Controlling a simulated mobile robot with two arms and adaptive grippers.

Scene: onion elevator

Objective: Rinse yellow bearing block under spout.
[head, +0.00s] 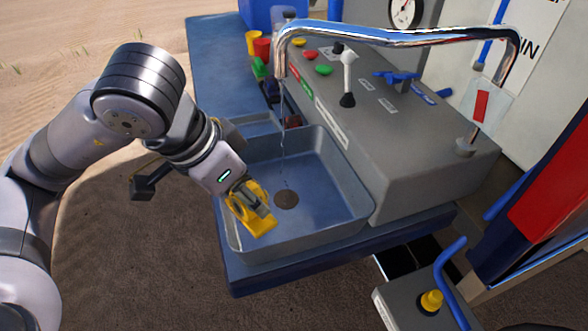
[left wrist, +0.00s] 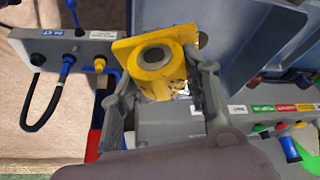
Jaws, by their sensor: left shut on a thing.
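The yellow bearing block (head: 254,218) is in my left gripper (head: 246,199), over the left side of the blue-grey sink (head: 345,195). In the left wrist view the block (left wrist: 150,80) sits between both fingers, with its round bore facing the camera and dark specks on its lower side. My left gripper is shut on it. The chrome spout (head: 395,37) arches over the sink. A thin stream of water (head: 283,145) falls from it near the drain (head: 286,199). The block is to the left of the stream, apart from it. My right gripper is not in view.
A grey control panel (head: 400,135) with coloured buttons and a white-handled lever (head: 348,75) stands right of the sink. Red and yellow cups (head: 254,42) stand behind. A box with a yellow button (head: 431,300) is at lower right. The sink's rim surrounds the block's space.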

